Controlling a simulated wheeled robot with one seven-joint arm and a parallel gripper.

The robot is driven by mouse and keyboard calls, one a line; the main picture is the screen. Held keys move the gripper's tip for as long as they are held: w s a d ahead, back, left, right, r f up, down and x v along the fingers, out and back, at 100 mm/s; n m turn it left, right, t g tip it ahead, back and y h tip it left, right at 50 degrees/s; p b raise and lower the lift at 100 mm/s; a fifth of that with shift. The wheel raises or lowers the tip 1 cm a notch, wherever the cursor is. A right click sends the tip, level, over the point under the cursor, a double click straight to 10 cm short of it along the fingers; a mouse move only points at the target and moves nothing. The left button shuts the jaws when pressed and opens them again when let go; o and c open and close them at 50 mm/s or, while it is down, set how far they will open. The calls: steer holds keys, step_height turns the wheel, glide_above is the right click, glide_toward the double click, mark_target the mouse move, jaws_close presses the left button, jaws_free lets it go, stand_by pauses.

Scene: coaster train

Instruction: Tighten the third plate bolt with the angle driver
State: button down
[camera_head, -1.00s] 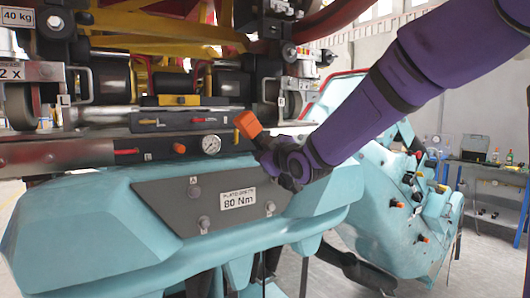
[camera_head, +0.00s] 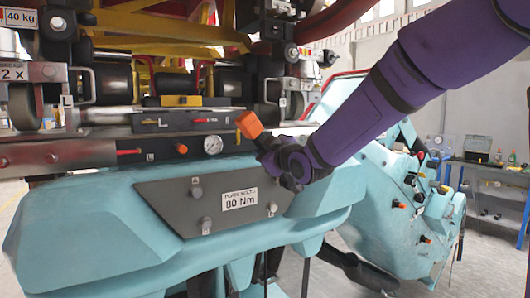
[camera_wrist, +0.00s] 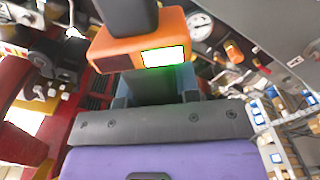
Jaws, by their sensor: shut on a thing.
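The angle driver (camera_head: 249,124) has an orange end that sticks up to the left of my gripper (camera_head: 270,152). In the wrist view, its orange body (camera_wrist: 120,50) has a bright white screen with a green glow, and a dark grip is between my fingers (camera_wrist: 155,92). My gripper is shut on it. The dark grey plate (camera_head: 165,200) is labelled 80 Nm. Bolts show at its upper left (camera_head: 196,191), lower middle (camera_head: 206,225) and lower right (camera_head: 272,209). My gripper is in front of the plate's upper right corner. The driver's working head and any bolt there are hidden.
The plate sits on a teal body (camera_head: 90,235). Above it are a rail with a pressure gauge (camera_head: 212,145) and a red lever (camera_head: 131,152). A second teal body (camera_head: 390,220) stands to the right, with a workbench (camera_head: 485,165) behind.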

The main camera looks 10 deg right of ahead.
steer(key=shift+x, duration=0.9)
stand_by(2.1)
steer(key=shift+s+r, duration=0.1)
steer(key=shift+r, duration=0.05)
stand_by(0.9)
